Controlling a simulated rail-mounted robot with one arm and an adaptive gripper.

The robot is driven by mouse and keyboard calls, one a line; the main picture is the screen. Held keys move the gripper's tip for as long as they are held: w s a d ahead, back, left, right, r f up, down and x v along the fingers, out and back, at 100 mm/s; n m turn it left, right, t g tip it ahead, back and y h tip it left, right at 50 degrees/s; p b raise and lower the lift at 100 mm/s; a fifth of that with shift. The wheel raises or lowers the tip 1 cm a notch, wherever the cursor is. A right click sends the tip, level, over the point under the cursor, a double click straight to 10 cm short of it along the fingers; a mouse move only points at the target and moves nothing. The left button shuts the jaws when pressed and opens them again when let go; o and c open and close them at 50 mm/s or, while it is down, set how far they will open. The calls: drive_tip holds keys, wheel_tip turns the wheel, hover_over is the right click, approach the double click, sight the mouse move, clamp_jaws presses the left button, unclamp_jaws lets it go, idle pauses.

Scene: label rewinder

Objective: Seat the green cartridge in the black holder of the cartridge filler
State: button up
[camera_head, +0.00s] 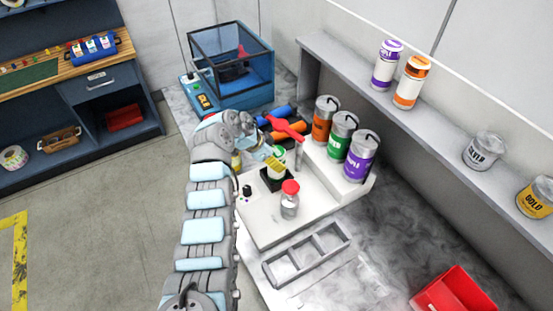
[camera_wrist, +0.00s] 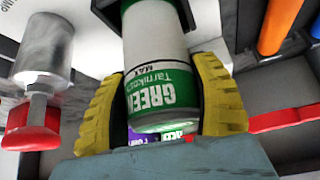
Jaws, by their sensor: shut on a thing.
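My gripper (camera_wrist: 165,105) is shut on the green cartridge (camera_wrist: 158,62), with a ribbed yellow finger on each side of it. The cartridge is white with green bands and reads "GREEN" upside down in the wrist view. Its far end meets the black holder (camera_wrist: 100,6) at the top edge of that view; how deep it sits there cannot be told. In the head view the cartridge (camera_head: 277,174) looks upright at the black holder (camera_head: 271,185) on the white cartridge filler (camera_head: 260,226), partly hidden by my gripper.
A red lever (camera_head: 285,128) and orange, green (camera_head: 340,142) and purple canisters stand behind. An empty grey divided tray (camera_head: 285,272) lies in front. Blue and orange cylinders lie behind my gripper.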

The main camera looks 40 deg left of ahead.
drive_tip(key=o, duration=1.3)
drive_tip(key=shift+o, duration=0.2)
drive_tip(key=shift+r, duration=0.1)
drive_tip(key=v, duration=1.2)
